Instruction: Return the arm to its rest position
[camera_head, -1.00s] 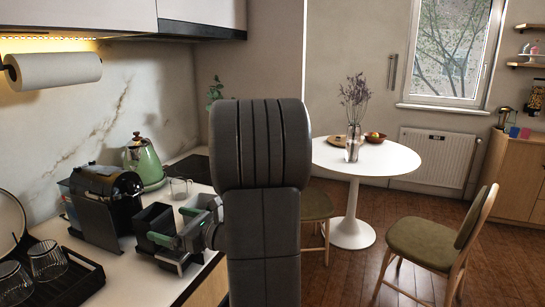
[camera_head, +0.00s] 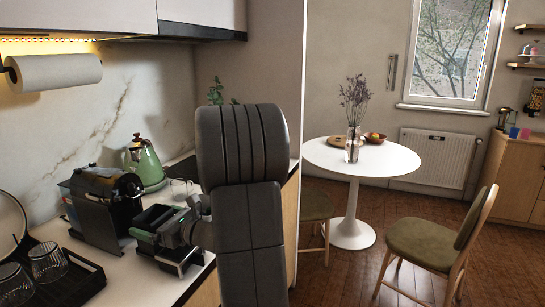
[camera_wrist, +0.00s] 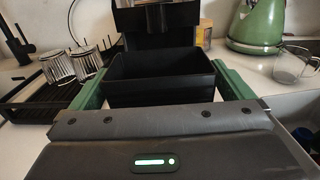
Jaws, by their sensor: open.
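My gripper (camera_head: 163,228) is at the end of my arm, over the counter on the left in the head view. Its jaws are open. In the wrist view my gripper (camera_wrist: 162,90) shows one green finger at each side of a black open-topped box (camera_wrist: 160,82). The fingers appear apart from its walls; whether they touch it is hard to tell. The box (camera_head: 157,213) is partly hidden by my gripper in the head view. My thick grey arm (camera_head: 245,180) stands bent in the middle of the head view.
A black coffee machine (camera_head: 103,205) stands behind the box. A green kettle (camera_head: 143,162) and a glass cup (camera_wrist: 291,64) are farther back. A dark rack (camera_head: 72,283) with glasses (camera_head: 47,262) is at the left. A round white table (camera_head: 385,162) and chair (camera_head: 430,242) stand right; floor between is open.

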